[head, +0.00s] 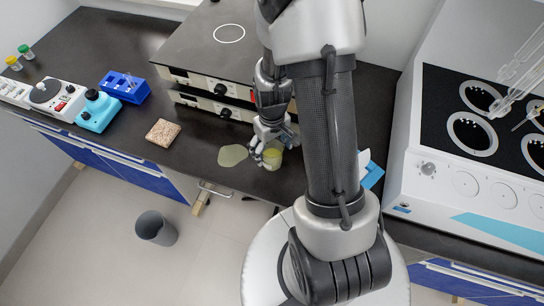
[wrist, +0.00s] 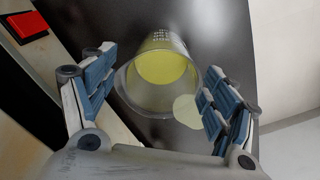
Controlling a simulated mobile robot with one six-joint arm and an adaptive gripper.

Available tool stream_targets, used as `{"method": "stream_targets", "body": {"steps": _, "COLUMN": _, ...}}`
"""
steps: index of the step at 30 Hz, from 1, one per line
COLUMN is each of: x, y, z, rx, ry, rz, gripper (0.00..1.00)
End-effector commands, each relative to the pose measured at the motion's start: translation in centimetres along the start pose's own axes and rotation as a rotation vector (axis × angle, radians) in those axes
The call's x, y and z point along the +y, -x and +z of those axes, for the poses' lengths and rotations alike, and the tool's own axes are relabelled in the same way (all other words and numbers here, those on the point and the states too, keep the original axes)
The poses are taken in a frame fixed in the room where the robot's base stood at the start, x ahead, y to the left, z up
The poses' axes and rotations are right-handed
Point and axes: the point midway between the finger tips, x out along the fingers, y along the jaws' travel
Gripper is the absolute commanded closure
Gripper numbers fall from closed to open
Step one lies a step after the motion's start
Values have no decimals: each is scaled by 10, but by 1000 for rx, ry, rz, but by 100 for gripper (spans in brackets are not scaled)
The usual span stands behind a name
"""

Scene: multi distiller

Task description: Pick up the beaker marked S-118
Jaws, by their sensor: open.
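A clear beaker with yellow liquid (wrist: 165,68) stands on the dark bench between the open fingers of my gripper (wrist: 155,100) in the wrist view. Small markings show near its far side, too small to read. In the head view the beaker (head: 272,158) is near the front edge of the bench, just right of my gripper (head: 265,147). My gripper is open, with one finger on each side of the beaker and visible gaps in the wrist view.
A brown square pad (head: 163,132), a blue rack (head: 125,87) and small devices are farther left. A white multi-well heater (head: 470,185) stands at right.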

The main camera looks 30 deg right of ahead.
Motion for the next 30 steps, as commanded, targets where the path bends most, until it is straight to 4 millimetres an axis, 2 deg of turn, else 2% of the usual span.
{"method": "stream_targets", "body": {"steps": 1, "x": -1, "y": -13, "z": 2, "rx": -4, "ry": 0, "rz": -1, "gripper": 21}}
{"method": "stream_targets", "body": {"steps": 6, "x": -1, "y": -35, "z": 3, "rx": -3, "ry": 0, "rz": -1, "gripper": 21}}
{"method": "stream_targets", "body": {"steps": 13, "x": -1, "y": -35, "z": 2, "rx": 0, "ry": 0, "rz": 0, "gripper": 21}}
{"method": "stream_targets", "body": {"steps": 30, "x": -1, "y": -35, "z": 2, "rx": -1, "ry": 0, "rz": 0, "gripper": 58}}
